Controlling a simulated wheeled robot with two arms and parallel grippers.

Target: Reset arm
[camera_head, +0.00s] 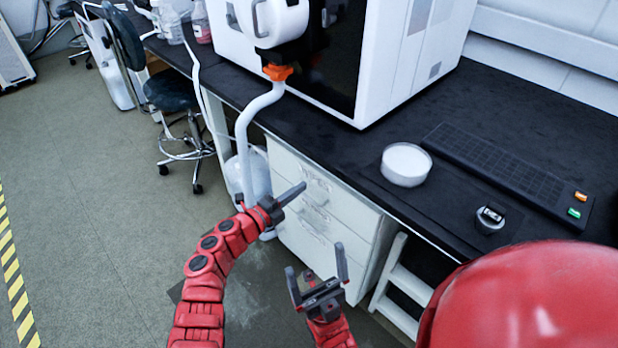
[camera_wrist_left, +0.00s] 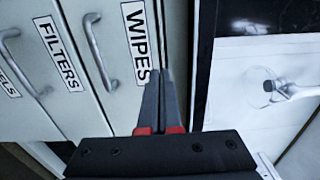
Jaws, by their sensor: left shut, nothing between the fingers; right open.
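My left gripper (camera_head: 291,195) is in front of the white drawer cabinet (camera_head: 335,262), below the bench edge. Its fingers are together and hold nothing. In the left wrist view the shut fingers (camera_wrist_left: 160,92) lie over the cabinet front, near a label reading WIPES (camera_wrist_left: 137,42). My right gripper (camera_head: 314,267) is lower and to the right, pointing up, with its fingers apart and nothing between them.
The black bench (camera_head: 465,95) carries a white machine (camera_head: 425,50), a round white dish (camera_head: 406,164), a dark flat panel (camera_head: 500,168) and a small metal round item (camera_head: 490,219). A stool (camera_head: 172,92) stands on the left. Open floor (camera_head: 90,200) lies left.

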